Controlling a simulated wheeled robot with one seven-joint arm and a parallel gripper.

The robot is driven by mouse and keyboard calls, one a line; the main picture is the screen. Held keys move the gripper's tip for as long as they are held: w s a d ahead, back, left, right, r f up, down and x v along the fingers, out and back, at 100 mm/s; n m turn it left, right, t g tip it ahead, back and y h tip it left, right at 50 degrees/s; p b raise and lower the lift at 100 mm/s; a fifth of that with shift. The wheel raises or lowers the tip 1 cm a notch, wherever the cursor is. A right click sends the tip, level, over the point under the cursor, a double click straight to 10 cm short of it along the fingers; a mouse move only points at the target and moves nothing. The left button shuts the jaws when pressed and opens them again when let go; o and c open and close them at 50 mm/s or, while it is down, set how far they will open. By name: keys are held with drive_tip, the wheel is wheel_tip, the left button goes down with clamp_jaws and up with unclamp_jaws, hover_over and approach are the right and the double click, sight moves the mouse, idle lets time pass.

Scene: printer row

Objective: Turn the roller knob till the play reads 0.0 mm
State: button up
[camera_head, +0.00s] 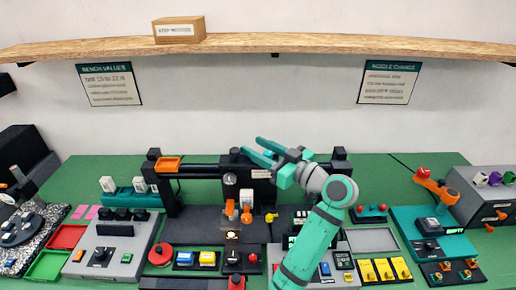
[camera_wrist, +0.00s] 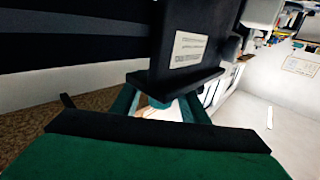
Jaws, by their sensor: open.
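My gripper (camera_head: 250,148) has two teal fingers, open and apart with nothing seen between them. In the head view it is at the top of the black printer gantry (camera_head: 200,170), its fingers pointing up and left. I cannot tell which part is the roller knob, and no play reading is legible. In the wrist view a dark block with a pale label (camera_wrist: 190,48) stands close ahead of my gripper (camera_wrist: 155,95), partly covering the fingers.
A grey control box (camera_head: 110,245) and red and green trays stand at the left. A teal unit (camera_head: 432,235) and a grey box with coloured knobs are at the right. Several coloured buttons line the front. A wooden shelf (camera_head: 330,42) with a cardboard box runs along the wall above.

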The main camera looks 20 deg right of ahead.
clamp_jaws()
drive_tip(key=shift+m+h, duration=0.3)
drive_tip(key=shift+h, duration=0.1)
drive_tip(key=shift+w+d+m+t+h, duration=0.1)
drive_tip(key=shift+d+m+t+h, duration=0.3)
drive_tip(key=shift+m+h, duration=1.05)
drive_tip(key=shift+w+d+m+t+h, duration=0.1)
drive_tip(key=shift+d+m+t+h, duration=0.5)
drive_tip(key=shift+h, duration=1.35)
drive_tip(key=shift+w+d+m+t+h, duration=0.1)
drive_tip(key=shift+m+t+h, duration=0.2)
drive_tip(key=shift+m+h, duration=1.25)
drive_tip(key=shift+d+h, duration=0.1)
drive_tip(key=shift+h, duration=0.25)
unclamp_jaws()
